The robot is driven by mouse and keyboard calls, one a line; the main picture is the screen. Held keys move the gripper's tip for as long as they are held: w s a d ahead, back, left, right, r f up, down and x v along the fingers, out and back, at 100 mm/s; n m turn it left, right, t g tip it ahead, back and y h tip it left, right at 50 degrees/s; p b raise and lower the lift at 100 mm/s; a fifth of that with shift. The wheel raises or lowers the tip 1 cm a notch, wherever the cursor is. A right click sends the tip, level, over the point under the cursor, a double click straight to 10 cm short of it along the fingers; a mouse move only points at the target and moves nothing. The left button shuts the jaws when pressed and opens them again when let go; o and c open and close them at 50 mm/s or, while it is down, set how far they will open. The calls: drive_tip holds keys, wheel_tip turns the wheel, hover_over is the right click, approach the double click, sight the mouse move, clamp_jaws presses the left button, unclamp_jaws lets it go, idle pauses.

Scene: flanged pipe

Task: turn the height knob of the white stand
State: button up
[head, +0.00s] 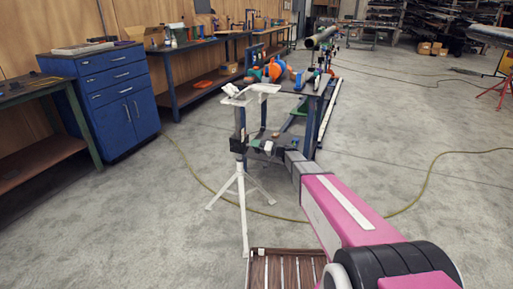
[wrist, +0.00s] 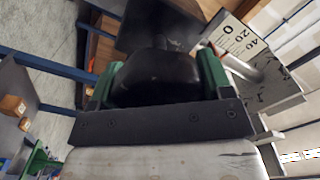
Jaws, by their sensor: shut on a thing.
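The white stand (head: 241,186) stands on tripod legs in the middle of the head view, with a flat white head on top. Its plate marked 0, 20, 40 shows at the upper right of the wrist view (wrist: 245,50). A black rounded knob (wrist: 155,80) fills the space between my green fingers in the wrist view. My gripper (wrist: 155,72) is shut on this knob, one finger on each side. In the head view, my gripper (head: 258,143) reaches the stand's post from the right. The knob's far side is hidden.
A dark workbench (head: 318,108) with orange and blue items stands right behind the stand. A slatted wooden pallet (head: 284,252) lies in front of it. A blue drawer cabinet (head: 112,95) is at the left. A yellow hose (head: 430,178) crosses the open floor at the right.

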drive_tip(key=m, duration=0.5)
drive_tip(key=shift+f+m, duration=0.15)
drive_tip(key=shift+m, duration=0.15)
drive_tip(key=m, duration=0.5)
drive_tip(key=shift+f+m, duration=0.1)
drive_tip(key=shift+m, duration=0.3)
drive_tip(key=o, duration=0.9)
drive_tip(key=shift+d, duration=0.1)
drive_tip(key=v, duration=1)
drive_tip(key=shift+s+d, duration=0.15)
drive_tip(key=shift+d, duration=0.2)
